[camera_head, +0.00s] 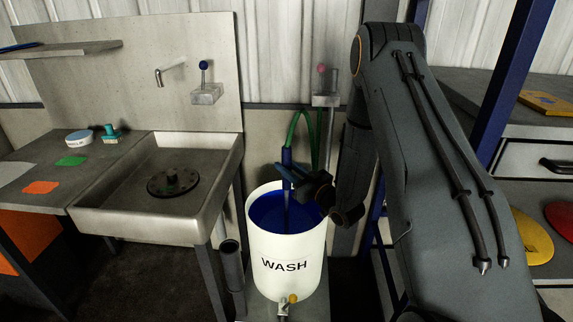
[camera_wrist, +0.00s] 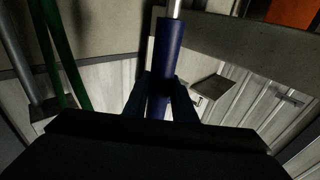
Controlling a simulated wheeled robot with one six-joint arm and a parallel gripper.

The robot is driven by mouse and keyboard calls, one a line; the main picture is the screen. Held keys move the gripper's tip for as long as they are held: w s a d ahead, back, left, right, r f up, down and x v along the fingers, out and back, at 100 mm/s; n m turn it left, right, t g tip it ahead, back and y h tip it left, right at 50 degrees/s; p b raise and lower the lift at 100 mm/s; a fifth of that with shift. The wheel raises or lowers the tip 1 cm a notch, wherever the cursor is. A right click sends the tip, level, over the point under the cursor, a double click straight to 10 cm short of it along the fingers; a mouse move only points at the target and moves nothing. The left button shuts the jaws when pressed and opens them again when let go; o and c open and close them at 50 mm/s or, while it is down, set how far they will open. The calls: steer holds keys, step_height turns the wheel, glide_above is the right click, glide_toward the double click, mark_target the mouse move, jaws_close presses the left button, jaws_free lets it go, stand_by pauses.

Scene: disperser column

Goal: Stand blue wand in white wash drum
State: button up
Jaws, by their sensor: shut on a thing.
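The white wash drum (camera_head: 288,268), marked WASH, stands open at the centre of the head view, with deep blue inside it (camera_head: 268,215). The blue wand (camera_head: 286,157) is upright over the drum, a green hose at its top end. Its lower part reaches down past the rim into the drum opening; whether its tip touches the bottom is hidden. My gripper (camera_head: 290,173) comes from the right, above the rim, shut on the wand's blue grip. In the wrist view my gripper's fingers (camera_wrist: 161,98) flank the blue wand (camera_wrist: 166,60), whose silver tube shows at the top edge.
A steel sink (camera_head: 150,218) stands left of the drum. The green hose (camera_head: 319,132) loops up near a grey bracket with a pink knob (camera_head: 321,70). A dark tube (camera_head: 231,268) stands close by the drum's left side. A blue post (camera_head: 505,85) and shelving are at right.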

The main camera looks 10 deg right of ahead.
mark_target(288, 189)
steer(key=shift+f+b, duration=2.5)
steer(key=shift+f, duration=1.8)
steer(key=o, duration=1.1)
steer(key=shift+f, duration=0.1)
